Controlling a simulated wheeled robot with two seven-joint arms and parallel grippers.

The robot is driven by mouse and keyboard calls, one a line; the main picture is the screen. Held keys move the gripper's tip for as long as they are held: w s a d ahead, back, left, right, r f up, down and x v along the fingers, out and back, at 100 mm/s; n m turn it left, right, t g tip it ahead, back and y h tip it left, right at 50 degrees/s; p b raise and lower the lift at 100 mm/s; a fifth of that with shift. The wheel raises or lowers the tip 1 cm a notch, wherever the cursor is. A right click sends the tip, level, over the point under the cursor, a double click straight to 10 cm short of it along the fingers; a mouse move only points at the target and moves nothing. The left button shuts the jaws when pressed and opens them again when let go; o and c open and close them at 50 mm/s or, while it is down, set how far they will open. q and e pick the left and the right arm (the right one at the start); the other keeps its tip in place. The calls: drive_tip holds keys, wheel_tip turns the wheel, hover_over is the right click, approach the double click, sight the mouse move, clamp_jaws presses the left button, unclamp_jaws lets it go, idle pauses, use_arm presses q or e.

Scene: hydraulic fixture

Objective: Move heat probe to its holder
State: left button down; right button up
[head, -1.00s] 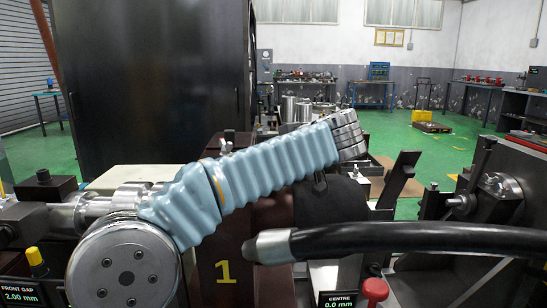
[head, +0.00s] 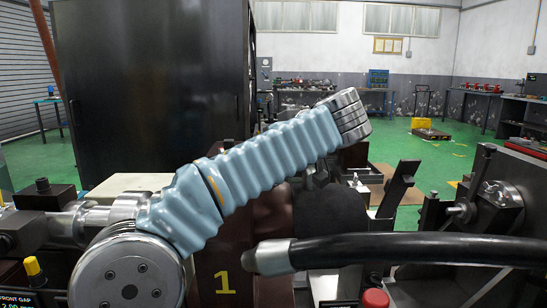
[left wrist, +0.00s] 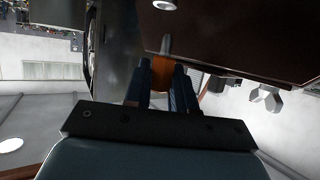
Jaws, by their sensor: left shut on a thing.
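The heat probe (left wrist: 162,75) shows in the left wrist view as an orange body with a thin grey tip pointing up the picture. My left gripper (left wrist: 163,78) is shut on it with two blue fingers. Above it in that view is a dark brown flat surface; I cannot tell whether the tip touches it. In the head view my left arm reaches from the lower left to the middle, and its gripper and the probe are hidden behind the wrist. I cannot make out the probe's holder. My right gripper is in neither view.
A thick black hose with a silver end (head: 272,257) crosses the lower right, in front of the fixture. A red knob (head: 375,299) stands below it. A dark clamp block (head: 490,205) stands at right. A tall black cabinet (head: 150,80) fills the back left.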

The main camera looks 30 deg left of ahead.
use_arm(q)
drive_tip(key=s+d+r, duration=0.3)
drive_tip(key=s+r, duration=0.5)
drive_tip(key=s, duration=0.4)
drive_tip(key=shift+s+d+r, duration=0.2)
drive_tip(key=shift+d+r, duration=0.05)
drive_tip(key=c, duration=1.7)
unclamp_jaws()
clamp_jaws()
